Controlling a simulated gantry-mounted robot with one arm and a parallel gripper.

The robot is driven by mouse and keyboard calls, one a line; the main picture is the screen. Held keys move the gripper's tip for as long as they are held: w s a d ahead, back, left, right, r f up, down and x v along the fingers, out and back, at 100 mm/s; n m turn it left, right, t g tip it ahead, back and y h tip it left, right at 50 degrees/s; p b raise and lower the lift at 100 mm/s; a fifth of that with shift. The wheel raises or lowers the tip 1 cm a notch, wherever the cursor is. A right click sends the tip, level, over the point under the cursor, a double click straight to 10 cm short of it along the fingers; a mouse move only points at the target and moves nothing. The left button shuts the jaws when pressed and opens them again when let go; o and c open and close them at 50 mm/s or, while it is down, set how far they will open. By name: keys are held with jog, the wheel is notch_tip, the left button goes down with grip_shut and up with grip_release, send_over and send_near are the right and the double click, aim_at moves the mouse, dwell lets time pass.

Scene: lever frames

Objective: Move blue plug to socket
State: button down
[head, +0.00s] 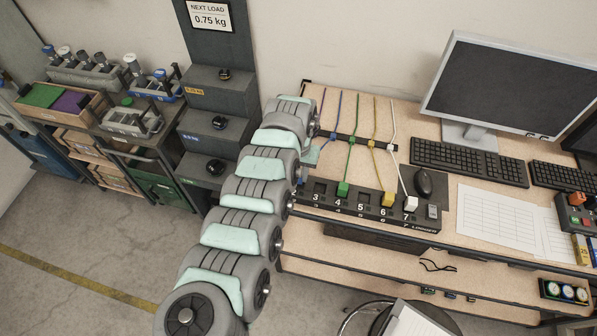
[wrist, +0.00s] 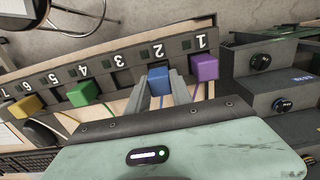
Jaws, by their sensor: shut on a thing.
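The blue plug (wrist: 159,82) is between the two fingers of my gripper (wrist: 160,77) in the wrist view, and the fingers are shut on it. It lines up with number 2 on the dark numbered socket strip (wrist: 122,66); I cannot tell whether it is seated or clear of the strip. The purple plug (wrist: 204,68) stands at number 1, the green plug (wrist: 83,92) at 4 and the yellow plug (wrist: 27,105) at 6. In the head view my arm hides the blue plug and my fingers; the blue cord (head: 337,108) shows.
In the head view the white plug (head: 410,201) is at 7, and places 3 and 5 show no plug. A mouse (head: 424,184), keyboard (head: 468,162) and monitor (head: 505,85) stand to the right. Grey stepped blocks (head: 213,135) with black knobs are left of the desk.

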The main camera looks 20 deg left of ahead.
jog(key=shift+f, duration=0.85)
dwell(0.6)
jog(key=c, duration=0.7)
grip_release()
jog(key=shift+o, duration=0.2)
notch_tip(320, 180, up, 7)
jog(key=p, duration=0.7)
jog(key=shift+r, duration=0.1)
